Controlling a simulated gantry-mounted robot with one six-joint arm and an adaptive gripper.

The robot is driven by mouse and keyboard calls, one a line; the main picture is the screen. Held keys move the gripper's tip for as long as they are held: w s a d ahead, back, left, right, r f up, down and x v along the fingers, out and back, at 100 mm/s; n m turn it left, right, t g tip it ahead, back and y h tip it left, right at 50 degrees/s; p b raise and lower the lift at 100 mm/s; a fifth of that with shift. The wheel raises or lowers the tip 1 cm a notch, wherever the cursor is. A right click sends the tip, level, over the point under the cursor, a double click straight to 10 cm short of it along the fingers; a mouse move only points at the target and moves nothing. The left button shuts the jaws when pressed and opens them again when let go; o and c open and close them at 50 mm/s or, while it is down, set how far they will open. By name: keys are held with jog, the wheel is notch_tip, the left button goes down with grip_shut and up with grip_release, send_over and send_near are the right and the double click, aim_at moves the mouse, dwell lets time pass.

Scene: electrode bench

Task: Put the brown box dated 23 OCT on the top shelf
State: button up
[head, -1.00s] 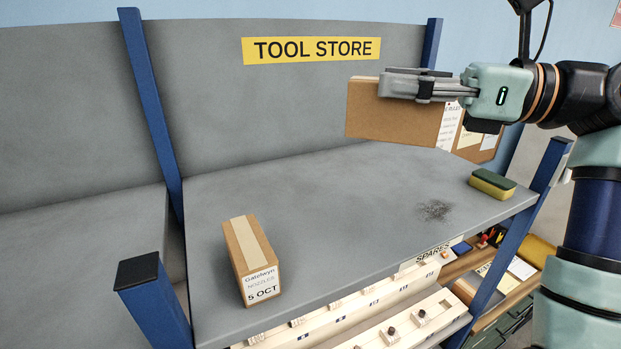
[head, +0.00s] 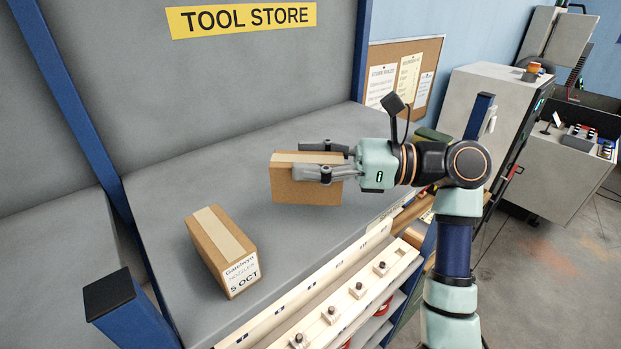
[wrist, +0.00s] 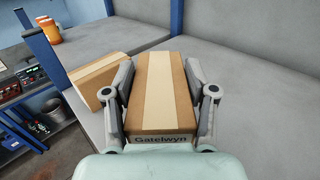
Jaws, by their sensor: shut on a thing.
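My gripper (head: 322,160) is shut on a brown box (head: 300,190) with a pale tape strip along its top. In the wrist view the same box (wrist: 160,85) sits between both fingers, and its near end reads "Gatelwyn"; its date is hidden. In the head view the held box is low over the grey top shelf (head: 190,165); I cannot tell whether it touches. Another brown box (head: 215,255), dated 5 OCT, stands on the shelf at the left; it also shows in the wrist view (wrist: 92,80).
Blue posts (head: 75,110) edge the shelf. A yellow TOOL STORE sign (head: 242,19) is on the back panel. A green-topped sponge (head: 433,134) lies behind my wrist. Lower racks (head: 330,310) hold pale trays. Shelf surface behind the boxes is clear.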

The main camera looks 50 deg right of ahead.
aim_at(311, 184)
jog(key=shift+f, duration=2.25)
jog(key=shift+f+p, duration=0.1)
jog(key=shift+p, duration=0.3)
jog(key=o, duration=1.6)
jog(key=b+v, duration=0.3)
jog(key=v, duration=0.9)
